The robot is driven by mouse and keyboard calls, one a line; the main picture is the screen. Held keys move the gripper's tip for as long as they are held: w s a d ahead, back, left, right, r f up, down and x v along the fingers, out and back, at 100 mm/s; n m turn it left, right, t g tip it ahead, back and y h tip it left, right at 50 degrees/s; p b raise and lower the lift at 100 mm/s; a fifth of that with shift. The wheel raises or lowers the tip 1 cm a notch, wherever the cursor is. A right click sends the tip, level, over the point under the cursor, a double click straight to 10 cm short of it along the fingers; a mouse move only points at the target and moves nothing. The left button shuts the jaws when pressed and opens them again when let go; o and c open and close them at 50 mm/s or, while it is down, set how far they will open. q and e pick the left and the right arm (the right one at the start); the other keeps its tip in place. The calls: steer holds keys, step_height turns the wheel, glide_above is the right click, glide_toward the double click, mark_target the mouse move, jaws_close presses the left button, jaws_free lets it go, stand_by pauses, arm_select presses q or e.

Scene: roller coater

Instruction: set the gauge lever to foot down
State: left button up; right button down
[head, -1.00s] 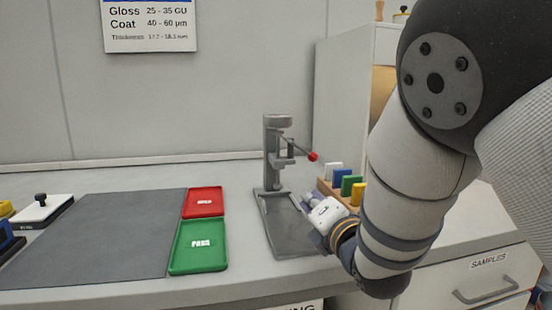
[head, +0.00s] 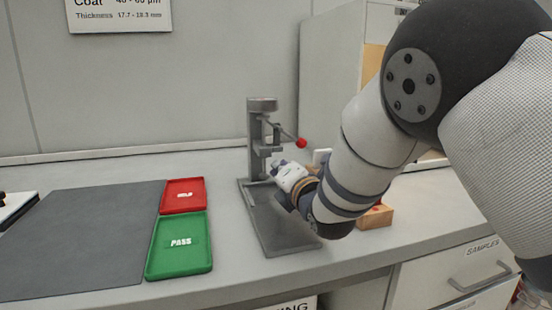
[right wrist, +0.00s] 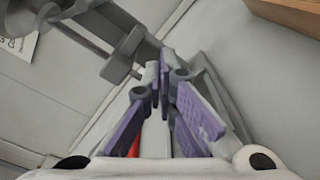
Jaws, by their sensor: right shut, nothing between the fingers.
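The grey gauge stand (head: 262,125) is upright on its grey base plate (head: 285,240), right of the trays in the head view. Its lever slopes down to the right and ends in a red knob (head: 302,143). My right gripper (head: 276,170) is just below the lever, close to the gauge's foot and above the plate. It is shut and empty; its purple fingers (right wrist: 160,82) meet in the right wrist view, with grey gauge parts (right wrist: 125,50) beyond. Whether they touch the gauge I cannot tell. My left gripper is not in view.
A red tray (head: 184,181) and a green PASS tray (head: 178,262) lie left of the gauge, beside a dark mat (head: 80,235). A wooden block (head: 376,217) is partly hidden behind my right arm. A cabinet (head: 335,80) stands behind.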

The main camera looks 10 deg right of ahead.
mark_target(286, 133)
steer(key=w, duration=0.2)
steer(key=shift+w+d+r, duration=0.25)
steer(key=shift+w, duration=0.15)
arm_select(q)
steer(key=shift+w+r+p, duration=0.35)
steer(key=shift+p, duration=0.1)
arm_select(e)
steer(key=shift+s+d+r, duration=0.25)
steer(key=shift+d+r, duration=0.2)
steer(key=shift+d, duration=0.15)
steer(key=shift+s+d+r, duration=0.25)
steer(key=shift+d+r, duration=0.2)
steer(key=shift+d, duration=0.1)
steer(key=shift+d, duration=0.15)
